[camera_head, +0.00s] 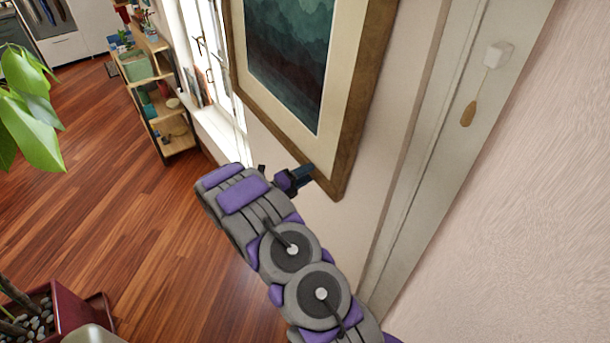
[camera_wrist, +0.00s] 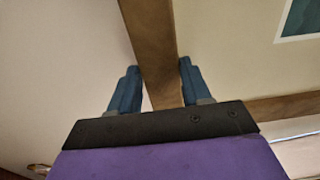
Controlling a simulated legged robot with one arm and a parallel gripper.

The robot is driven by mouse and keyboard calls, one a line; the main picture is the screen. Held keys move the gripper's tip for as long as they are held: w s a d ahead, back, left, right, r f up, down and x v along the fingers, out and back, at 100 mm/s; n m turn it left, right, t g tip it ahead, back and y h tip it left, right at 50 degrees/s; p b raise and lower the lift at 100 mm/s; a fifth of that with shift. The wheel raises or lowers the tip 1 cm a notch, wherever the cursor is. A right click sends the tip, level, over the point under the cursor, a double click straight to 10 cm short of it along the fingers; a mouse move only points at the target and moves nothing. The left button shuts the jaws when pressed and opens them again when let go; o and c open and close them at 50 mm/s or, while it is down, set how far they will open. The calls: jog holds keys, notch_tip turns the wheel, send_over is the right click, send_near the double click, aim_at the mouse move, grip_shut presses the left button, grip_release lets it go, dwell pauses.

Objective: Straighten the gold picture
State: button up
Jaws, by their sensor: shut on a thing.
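The gold picture (camera_head: 356,119) hangs on the wall in the upper middle of the head view. It has a brown-gold frame, a cream mat and a dark teal landscape. In the head view my gripper (camera_head: 306,172) is at the frame's lower corner, at the end of my grey and purple arm. In the wrist view the blue fingers of my gripper (camera_wrist: 157,84) stand on either side of a frame bar (camera_wrist: 150,40), shut on it near the corner. Part of the frame's lower edge is hidden behind my gripper in the head view.
A bright window (camera_head: 205,60) and a wooden shelf (camera_head: 165,110) stand left of the picture. A light door trim (camera_head: 425,160) with a hanging pull (camera_head: 468,113) is to the right. A plant (camera_head: 25,95) and a red planter (camera_head: 75,310) are at left. The wood floor between is clear.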

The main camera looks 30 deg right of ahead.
aim_at(330, 186)
jog(key=shift+f, duration=0.1)
grip_shut()
jog(key=shift+n, duration=0.7)
jog(key=s, duration=0.3)
jog(key=s+r+p, duration=0.1)
jog(key=s, duration=0.2)
jog(key=s+p, duration=0.1)
jog(key=s, duration=0.3)
jog(key=shift+d+r, duration=0.15)
jog(key=shift+r, duration=0.05)
jog(key=shift+o, duration=1.9)
grip_release()
jog(key=o, duration=0.3)
jog(key=shift+w+r, duration=0.1)
jog(key=shift+w, duration=0.05)
jog(key=shift+o, duration=0.6)
jog(key=shift+r, duration=0.15)
jog(key=a, duration=1.7)
jog(key=shift+s+a+p, duration=0.25)
jog(key=shift+a+p, duration=0.05)
jog(key=shift+p, duration=0.05)
